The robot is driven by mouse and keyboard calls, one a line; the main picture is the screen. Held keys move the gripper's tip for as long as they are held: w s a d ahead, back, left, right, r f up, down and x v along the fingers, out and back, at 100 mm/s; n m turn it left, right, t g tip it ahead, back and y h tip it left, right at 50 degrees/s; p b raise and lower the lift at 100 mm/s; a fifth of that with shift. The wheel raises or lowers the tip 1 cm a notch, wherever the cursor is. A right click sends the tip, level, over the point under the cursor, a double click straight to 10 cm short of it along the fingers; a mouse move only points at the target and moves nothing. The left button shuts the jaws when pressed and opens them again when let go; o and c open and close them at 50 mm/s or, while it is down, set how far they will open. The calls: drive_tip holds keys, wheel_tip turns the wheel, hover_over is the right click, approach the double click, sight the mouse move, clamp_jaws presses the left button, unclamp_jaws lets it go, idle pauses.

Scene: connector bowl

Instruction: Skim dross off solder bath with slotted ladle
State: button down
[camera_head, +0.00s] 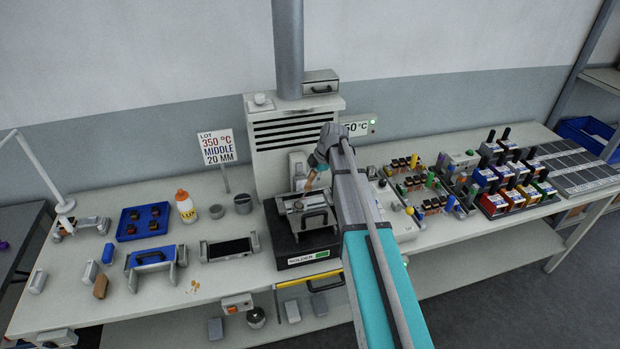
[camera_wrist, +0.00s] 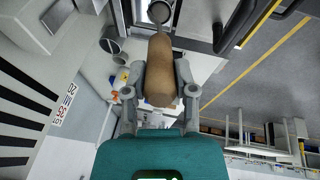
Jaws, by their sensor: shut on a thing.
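My gripper (camera_head: 318,163) is shut on the wooden handle of the ladle (camera_wrist: 160,68). Its two grey fingers lie on either side of the handle in the wrist view. The ladle's round metal head (camera_wrist: 160,12) shows at the top edge there; its slots and any dross on it are too small to tell. In the head view the handle (camera_head: 310,180) slants down toward the solder bath (camera_head: 305,240), a dark box labelled SOLDER with a grey top. Whether the ladle head touches the solder is unclear, as the bath's inside is mostly hidden.
A vented hood (camera_head: 292,135) stands behind the bath. Coloured bins (camera_head: 505,195) and connectors crowd the right.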

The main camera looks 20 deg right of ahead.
drive_tip(key=shift+d+r, duration=0.1)
drive_tip(key=shift+d, duration=1.05)
drive_tip(key=shift+d, duration=1.8)
drive_tip(key=shift+d, duration=1.65)
drive_tip(key=shift+w, duration=0.1)
